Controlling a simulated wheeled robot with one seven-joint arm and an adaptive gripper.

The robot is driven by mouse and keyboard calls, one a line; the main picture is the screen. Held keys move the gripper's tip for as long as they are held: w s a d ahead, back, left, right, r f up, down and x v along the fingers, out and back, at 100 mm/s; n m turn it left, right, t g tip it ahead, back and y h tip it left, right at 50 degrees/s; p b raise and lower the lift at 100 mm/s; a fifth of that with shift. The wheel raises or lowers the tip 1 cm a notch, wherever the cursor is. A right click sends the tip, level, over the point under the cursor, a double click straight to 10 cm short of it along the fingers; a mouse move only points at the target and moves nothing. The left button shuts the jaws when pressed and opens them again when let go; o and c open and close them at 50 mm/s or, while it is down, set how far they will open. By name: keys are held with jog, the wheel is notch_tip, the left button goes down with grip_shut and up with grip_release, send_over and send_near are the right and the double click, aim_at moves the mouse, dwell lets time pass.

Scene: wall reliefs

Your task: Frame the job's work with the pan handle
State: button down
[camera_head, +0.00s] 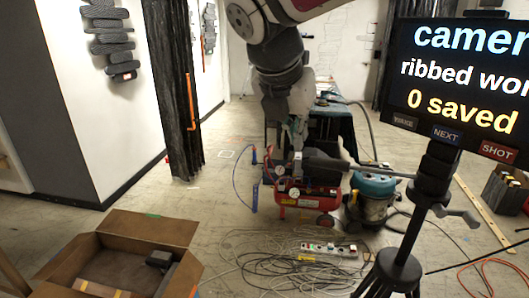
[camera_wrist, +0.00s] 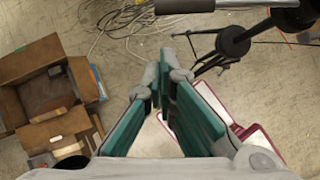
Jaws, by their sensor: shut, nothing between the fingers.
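The pan handle (camera_head: 335,166) is a dark grip on a thin rod, reaching left from the camera tripod (camera_head: 428,190) in the head view. In the wrist view the pan handle (camera_wrist: 186,5) lies along the top edge, beyond my fingertips and apart from them. The screen (camera_head: 460,80) on the tripod shows cut-off text: "camer", "ribbed wor", "0 saved". Below it are NEXT (camera_head: 446,134) and SHOT (camera_head: 497,151) labels. A dark ribbed relief (camera_head: 110,42) hangs on the left wall. My gripper (camera_wrist: 165,72) is shut and empty, its teal-sided fingers pointing toward the handle's side.
An open cardboard box (camera_head: 135,243) stands at front left. A red compressor (camera_head: 305,198) and a teal vacuum (camera_head: 374,195) stand behind the handle. Loose cables (camera_head: 275,262) and a power strip (camera_head: 329,249) lie on the floor. A black curtain (camera_head: 172,90) hangs at left.

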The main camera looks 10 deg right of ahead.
aim_at(310, 159)
jog(key=x, duration=0.7)
jog(key=p+x, duration=0.1)
jog(key=x, duration=0.3)
jog(key=shift+w+d+r, duration=0.15)
jog(key=shift+w+d, duration=0.25)
jog(key=shift+w, duration=0.1)
jog(key=shift+w+d+f, duration=0.25)
jog(key=shift+w+d, duration=0.05)
jog(key=shift+w, duration=0.15)
jog(key=shift+w+d+f+m, duration=0.15)
jog(key=shift+w+d, duration=0.1)
jog(key=shift+w, duration=0.15)
jog(key=shift+w+d+f+m, duration=0.1)
jog(key=shift+w+d+m, duration=0.1)
jog(key=shift+w, duration=0.2)
jog(key=shift+s+r, duration=0.1)
